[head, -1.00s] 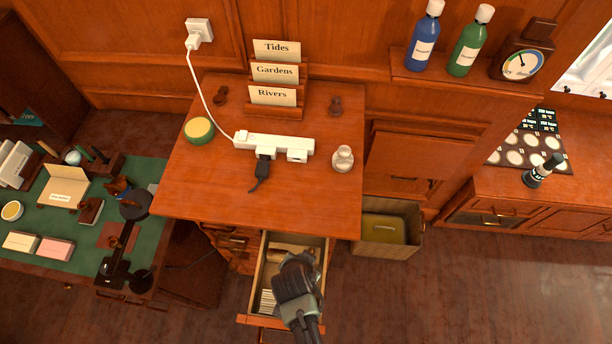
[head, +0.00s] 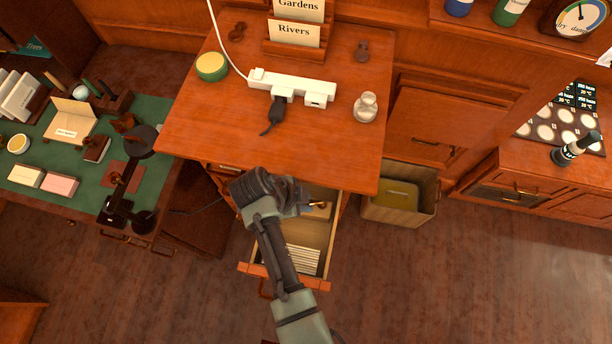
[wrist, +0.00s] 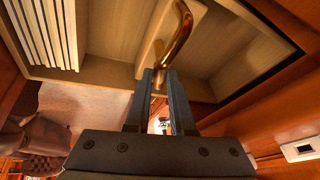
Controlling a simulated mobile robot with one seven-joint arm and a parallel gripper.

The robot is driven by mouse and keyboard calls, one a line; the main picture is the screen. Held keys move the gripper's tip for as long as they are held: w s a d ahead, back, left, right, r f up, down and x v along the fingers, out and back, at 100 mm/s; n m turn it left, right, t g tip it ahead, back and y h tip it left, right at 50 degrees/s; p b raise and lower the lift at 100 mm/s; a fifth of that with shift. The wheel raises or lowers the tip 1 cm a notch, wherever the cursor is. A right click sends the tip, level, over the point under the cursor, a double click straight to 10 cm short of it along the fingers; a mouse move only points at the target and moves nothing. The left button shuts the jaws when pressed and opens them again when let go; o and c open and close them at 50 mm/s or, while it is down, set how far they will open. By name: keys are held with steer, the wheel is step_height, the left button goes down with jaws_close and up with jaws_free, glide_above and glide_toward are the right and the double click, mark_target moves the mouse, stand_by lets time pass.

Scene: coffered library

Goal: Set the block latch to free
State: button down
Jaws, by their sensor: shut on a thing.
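The block latch is a pale wooden block (head: 321,211) with a bent brass lever (wrist: 181,38), inside the open drawer (head: 322,262) of the wooden cabinet. In the wrist view the block (wrist: 148,45) lies behind the lever. My gripper (wrist: 161,78) is shut on the lower end of the brass lever, with one finger on each side. In the head view my gripper (head: 304,203) reaches into the back of the drawer from the left, and my wrist hides part of the block. I cannot read any mark for the latch's setting.
White upright cards (head: 303,259) stand in the drawer's front part; they show at the upper left of the wrist view (wrist: 55,30). The cabinet top (head: 215,135) overhangs the drawer's back. It bears a power strip (head: 292,87) and a glass bottle (head: 366,107). A bin (head: 400,207) stands to the right.

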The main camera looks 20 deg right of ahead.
steer(key=shift+w+m+g, duration=0.2)
steer(key=shift+m+g, duration=0.1)
steer(key=shift+m, duration=0.2)
steer(key=c, duration=0.8)
jaws_free()
steer(key=shift+o, duration=0.2)
